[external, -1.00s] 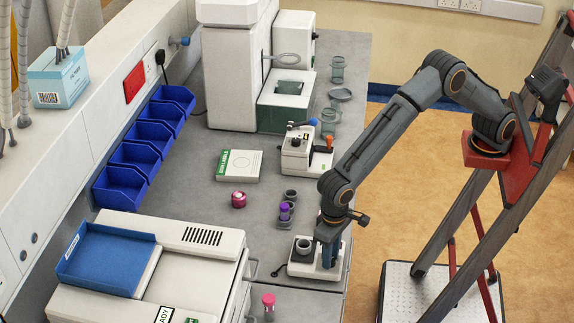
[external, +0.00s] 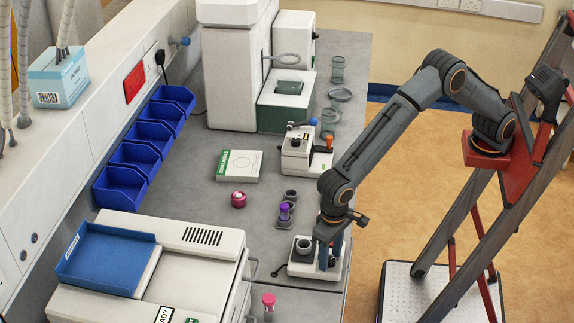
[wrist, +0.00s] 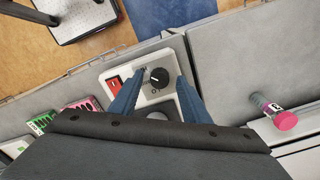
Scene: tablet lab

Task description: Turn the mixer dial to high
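The mixer (external: 300,270) is a small white unit at the bench's front edge, with a dark round cup (external: 303,246) on top. In the wrist view the mixer (wrist: 136,101) shows a black dial (wrist: 158,77) with a white pointer mark and a red switch (wrist: 113,82) to its left. My gripper (external: 328,262) points down over the mixer. In the wrist view my gripper (wrist: 160,76) has its blue fingers on either side of the dial, apart, with a gap visible. I cannot tell whether either fingertip touches the dial. The dial's scale is too small to read.
A tube with a pink cap (wrist: 285,120) lies to the right in the wrist view. A rack with a purple-capped tube (external: 285,210), a pink jar (external: 238,199) and a white-and-green box (external: 239,165) stand on the bench. Another small device (external: 300,150) stands farther back.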

